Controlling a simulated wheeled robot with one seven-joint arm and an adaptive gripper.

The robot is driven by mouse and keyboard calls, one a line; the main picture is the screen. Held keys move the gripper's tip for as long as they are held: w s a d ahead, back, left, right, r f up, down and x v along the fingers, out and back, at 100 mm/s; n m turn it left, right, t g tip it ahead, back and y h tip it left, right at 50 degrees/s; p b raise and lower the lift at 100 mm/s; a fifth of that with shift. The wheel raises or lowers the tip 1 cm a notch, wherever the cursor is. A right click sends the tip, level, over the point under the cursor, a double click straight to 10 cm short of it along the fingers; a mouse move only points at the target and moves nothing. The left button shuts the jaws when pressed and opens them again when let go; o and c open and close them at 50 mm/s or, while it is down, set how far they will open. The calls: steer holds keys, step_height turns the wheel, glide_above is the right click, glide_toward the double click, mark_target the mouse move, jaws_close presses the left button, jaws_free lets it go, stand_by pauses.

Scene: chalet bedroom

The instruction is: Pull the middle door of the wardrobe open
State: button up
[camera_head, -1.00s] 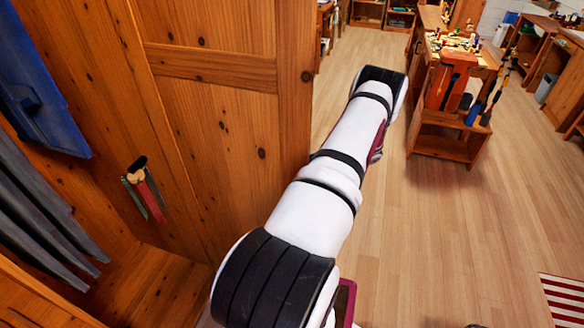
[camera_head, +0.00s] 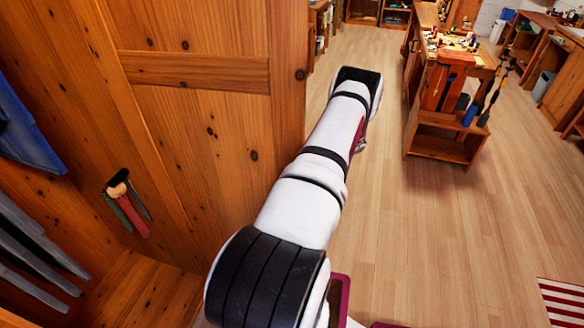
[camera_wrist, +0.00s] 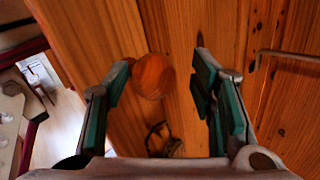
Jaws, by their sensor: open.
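The wooden wardrobe fills the left of the head view, with a tall framed pine panel (camera_head: 200,115) beside my arm. I cannot tell for certain whether this panel is the middle door. In the wrist view, my gripper (camera_wrist: 162,66) is open, with green-lined fingers apart. A round wooden knob (camera_wrist: 152,76) shows between the fingers, closer to the left one, against wood boards (camera_wrist: 170,25). I see no finger closed on it, and I cannot tell whether one touches it. My gripper is hidden in the head view behind my arm.
Blue cloth (camera_head: 25,135) and grey hanging shapes (camera_head: 35,245) are at the far left, near a small group of coloured items (camera_head: 127,205). A metal bar handle (camera_wrist: 290,55) is at the right in the wrist view. Open floor (camera_head: 440,240) lies right, before a wooden workbench (camera_head: 440,145).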

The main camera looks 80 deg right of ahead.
steer(key=shift+o, duration=0.3)
steer(key=shift+w, duration=0.6)
steer(key=shift+s, duration=0.1)
steer(key=shift+s+r, duration=0.15)
steer(key=shift+r, duration=0.15)
step_height(320, 180, up, 10)
steer(key=shift+s+f, duration=0.1)
steer(key=shift+f, duration=0.1)
